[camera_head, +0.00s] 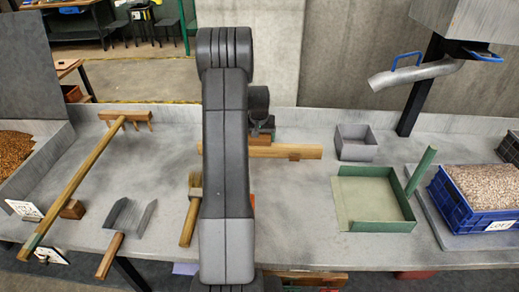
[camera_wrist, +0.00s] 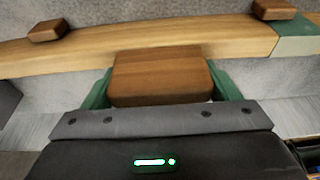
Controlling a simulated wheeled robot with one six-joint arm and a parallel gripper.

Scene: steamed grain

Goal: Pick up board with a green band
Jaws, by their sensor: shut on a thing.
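The board with a green band (camera_wrist: 100,38) is a long wooden bar across the wrist view. Its green band (camera_wrist: 296,40) shows at the right edge there. A brown wooden block (camera_wrist: 160,72) sits at the middle of the board, between the green fingers of my gripper (camera_wrist: 162,85), which is shut on it. In the head view the board (camera_head: 285,151) lies across the middle of the grey table, partly behind my arm, and the green band is hidden. I cannot tell whether it touches the table.
A wooden rake (camera_head: 85,180), a metal scoop (camera_head: 130,216) and a wooden-handled tool (camera_head: 188,222) lie to the left. A small grey box (camera_head: 356,142), an open green tray (camera_head: 400,226) and a blue crate of grain (camera_head: 455,212) stand to the right.

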